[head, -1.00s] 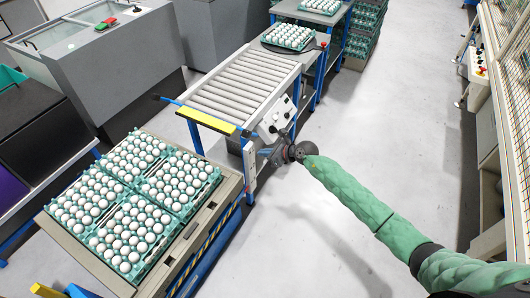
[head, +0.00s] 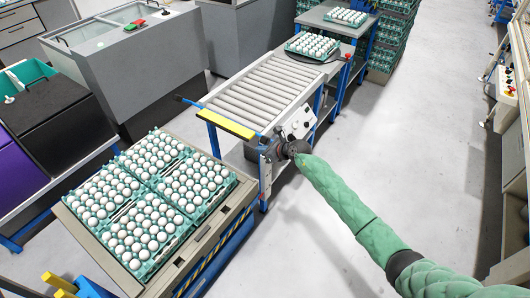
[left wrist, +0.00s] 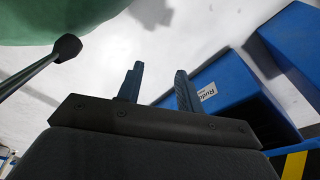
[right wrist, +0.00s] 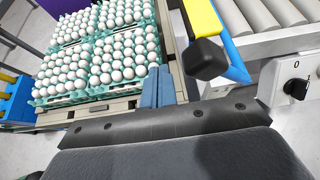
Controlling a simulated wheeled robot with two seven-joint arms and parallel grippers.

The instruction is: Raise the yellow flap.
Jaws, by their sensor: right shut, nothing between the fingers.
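The yellow flap (head: 230,125) is a long narrow strip on a blue bar across the near end of the roller conveyor. In the right wrist view, part of the flap (right wrist: 201,18) and a black knob (right wrist: 207,60) at the bar's end show at the upper right. My right gripper (head: 266,147) is just beside the flap's right end. Its fingers (right wrist: 158,72) are shut and empty, to the left of the knob; I cannot tell whether they touch anything. My left gripper (left wrist: 160,75) has its fingers apart, nothing between them, over pale floor.
The roller conveyor (head: 262,85) stands behind the flap, with a control box (head: 299,122) on its right side. Trays of white eggs (head: 150,195) sit on a cart at the near left. Blue bins (left wrist: 215,95) show in the left wrist view. Open floor lies to the right.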

